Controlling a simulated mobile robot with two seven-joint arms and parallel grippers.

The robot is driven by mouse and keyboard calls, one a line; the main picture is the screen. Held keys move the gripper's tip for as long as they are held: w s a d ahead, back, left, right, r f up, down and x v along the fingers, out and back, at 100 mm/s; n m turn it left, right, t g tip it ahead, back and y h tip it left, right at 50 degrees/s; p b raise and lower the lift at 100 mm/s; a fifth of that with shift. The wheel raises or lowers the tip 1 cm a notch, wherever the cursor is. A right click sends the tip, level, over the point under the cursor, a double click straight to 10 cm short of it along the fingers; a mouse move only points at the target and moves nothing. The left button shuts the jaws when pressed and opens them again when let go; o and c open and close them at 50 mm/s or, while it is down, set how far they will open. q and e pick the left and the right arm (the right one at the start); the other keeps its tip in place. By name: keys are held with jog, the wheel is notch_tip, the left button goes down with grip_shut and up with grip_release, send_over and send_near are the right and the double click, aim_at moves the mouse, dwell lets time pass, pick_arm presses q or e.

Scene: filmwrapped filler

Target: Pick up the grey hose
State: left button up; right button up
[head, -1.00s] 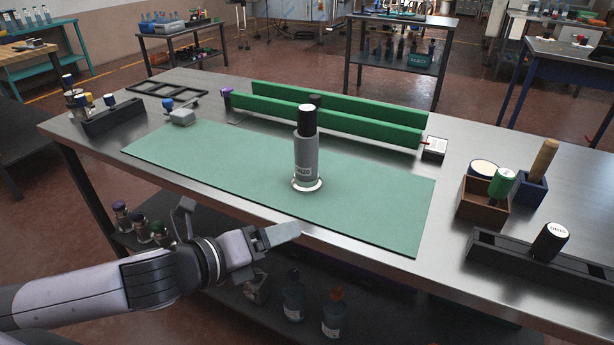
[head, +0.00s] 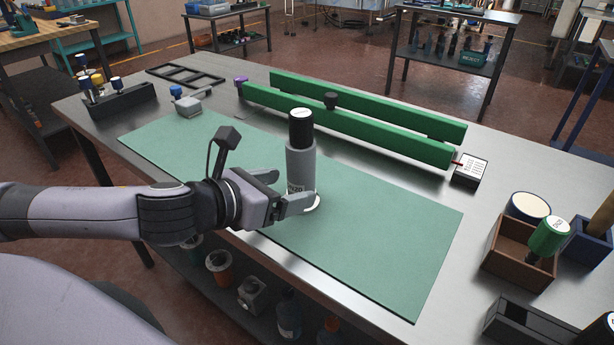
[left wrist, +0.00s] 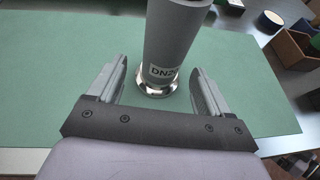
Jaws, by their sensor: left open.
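The grey hose (head: 301,165) stands upright on the green mat (head: 388,235), with a black cap on top and a bright metal flange at its foot. In the left wrist view the grey hose (left wrist: 168,42) carries a label starting "DN2". My left gripper (head: 284,190) is open and reaches in from the left, low beside the hose. In the left wrist view its two fingers (left wrist: 160,85) point toward the hose, one on each side, with gaps to it. The fingers partly hide the lower hose in the head view. My right gripper is not in view.
Green rails (head: 350,122) run behind the hose, with a small labelled box (head: 469,170) at their right end. A brown box (head: 520,250) stands at the right. A black rack (head: 120,98) and a grey block (head: 187,105) are at the left. The mat around the hose is clear.

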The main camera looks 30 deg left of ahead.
aim_at(308, 180)
pick_arm(q)
jog(key=shift+r+x, duration=0.1)
jog(key=shift+x, duration=1.45)
jog(key=shift+r+x, duration=0.15)
jog(key=shift+x, duration=1.35)
jog(key=shift+d, duration=0.1)
jog(key=shift+c, duration=0.3)
jog(key=c, duration=1)
jog(key=shift+w+r, duration=0.1)
jog(key=shift+r, duration=0.05)
grip_shut()
